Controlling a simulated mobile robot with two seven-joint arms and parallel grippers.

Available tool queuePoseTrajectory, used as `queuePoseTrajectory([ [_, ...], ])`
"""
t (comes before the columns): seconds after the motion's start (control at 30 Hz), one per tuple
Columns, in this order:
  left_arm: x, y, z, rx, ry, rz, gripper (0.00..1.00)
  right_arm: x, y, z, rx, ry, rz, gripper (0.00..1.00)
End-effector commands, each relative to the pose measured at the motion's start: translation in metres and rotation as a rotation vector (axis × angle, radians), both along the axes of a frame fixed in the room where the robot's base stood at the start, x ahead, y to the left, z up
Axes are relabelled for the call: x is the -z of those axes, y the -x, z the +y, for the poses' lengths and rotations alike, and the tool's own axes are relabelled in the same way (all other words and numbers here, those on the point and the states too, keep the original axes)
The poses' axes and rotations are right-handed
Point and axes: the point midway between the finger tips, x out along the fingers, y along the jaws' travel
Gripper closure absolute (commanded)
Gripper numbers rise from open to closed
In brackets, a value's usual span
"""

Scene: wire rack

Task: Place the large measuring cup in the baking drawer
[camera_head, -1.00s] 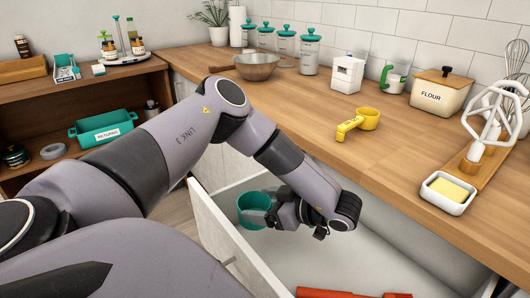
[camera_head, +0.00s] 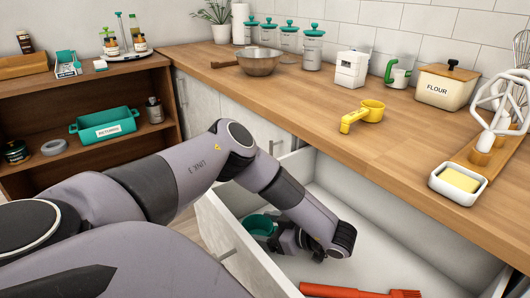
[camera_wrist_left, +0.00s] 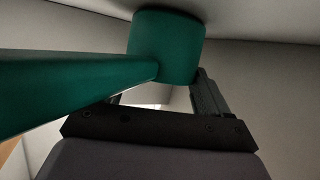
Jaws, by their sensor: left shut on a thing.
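A teal measuring cup (camera_head: 258,225) is inside the open white drawer (camera_head: 350,222), near its left front corner. My left gripper (camera_head: 284,240) is lowered into the drawer and shut on the cup's handle. In the left wrist view the teal cup (camera_wrist_left: 165,45) shows beyond the fingers, and its long handle (camera_wrist_left: 75,88) runs toward the lower left across the gripper (camera_wrist_left: 155,95). Whether the cup touches the drawer floor cannot be told. My right gripper is not in view.
A red-handled brush (camera_head: 350,291) lies in the drawer's near part. The middle of the drawer is clear. A yellow measuring cup (camera_head: 371,110), a butter dish (camera_head: 458,185) and a flour box (camera_head: 443,88) stand on the wooden counter (camera_head: 300,105) above.

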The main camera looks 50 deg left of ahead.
Motion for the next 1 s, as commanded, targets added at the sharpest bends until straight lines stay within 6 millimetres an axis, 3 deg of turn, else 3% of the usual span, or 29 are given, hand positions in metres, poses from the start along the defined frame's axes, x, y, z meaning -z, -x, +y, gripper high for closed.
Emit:
queuePoseTrajectory([
  [0.07,0.003,0.0,0.0,0.0,0.0,0.0,0.51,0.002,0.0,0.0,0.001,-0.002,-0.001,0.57],
  [0.1,0.002,0.0,0.0,0.0,0.0,0.0,0.12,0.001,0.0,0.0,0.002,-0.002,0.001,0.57],
  [0.13,0.002,0.0,0.0,0.0,0.0,0.0,0.02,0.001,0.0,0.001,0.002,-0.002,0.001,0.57],
  [0.17,0.002,0.0,0.0,0.0,0.0,0.0,0.0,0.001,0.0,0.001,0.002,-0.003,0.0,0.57],
  [0.47,-0.002,-0.001,-0.003,0.002,0.001,-0.001,0.0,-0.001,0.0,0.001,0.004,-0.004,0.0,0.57],
  [1.0,-0.038,-0.026,-0.086,0.004,-0.001,-0.003,0.0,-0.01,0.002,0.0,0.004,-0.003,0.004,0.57],
])
